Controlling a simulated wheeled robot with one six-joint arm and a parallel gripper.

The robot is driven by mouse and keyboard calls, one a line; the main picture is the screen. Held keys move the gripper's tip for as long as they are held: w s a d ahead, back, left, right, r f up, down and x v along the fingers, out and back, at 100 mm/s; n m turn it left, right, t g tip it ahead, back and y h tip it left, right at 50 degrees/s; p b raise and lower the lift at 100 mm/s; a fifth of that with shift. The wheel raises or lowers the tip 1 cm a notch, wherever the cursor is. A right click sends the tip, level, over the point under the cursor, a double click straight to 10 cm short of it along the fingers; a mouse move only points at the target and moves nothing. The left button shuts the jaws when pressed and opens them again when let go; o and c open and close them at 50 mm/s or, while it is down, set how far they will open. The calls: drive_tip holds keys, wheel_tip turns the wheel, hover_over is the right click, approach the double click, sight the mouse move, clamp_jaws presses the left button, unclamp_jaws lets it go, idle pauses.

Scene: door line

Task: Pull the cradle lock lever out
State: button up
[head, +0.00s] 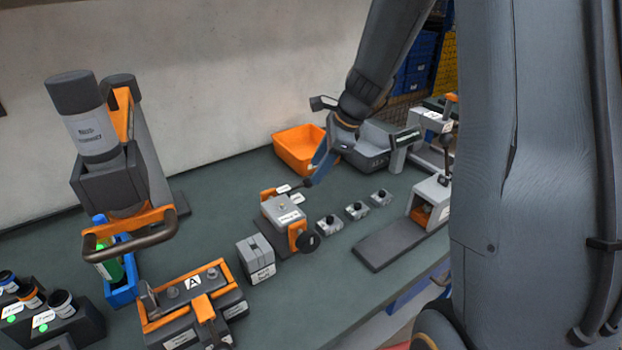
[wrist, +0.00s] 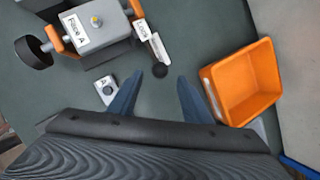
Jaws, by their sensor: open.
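The cradle (head: 284,214) is a grey block in an orange frame on the bench, with a dark round knob on its near side. It also shows at the upper left of the wrist view (wrist: 88,22). In the head view my gripper (head: 319,168) is just above the lever's end.
An orange bin (wrist: 243,83) stands close to the right finger in the wrist view. Small grey labelled blocks (head: 329,225) stand in a row right of the cradle. A grey box (head: 256,258) and an orange-framed fixture (head: 193,300) marked A stand nearer.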

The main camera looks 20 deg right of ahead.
sight(300, 186)
drive_tip(key=x, duration=0.5)
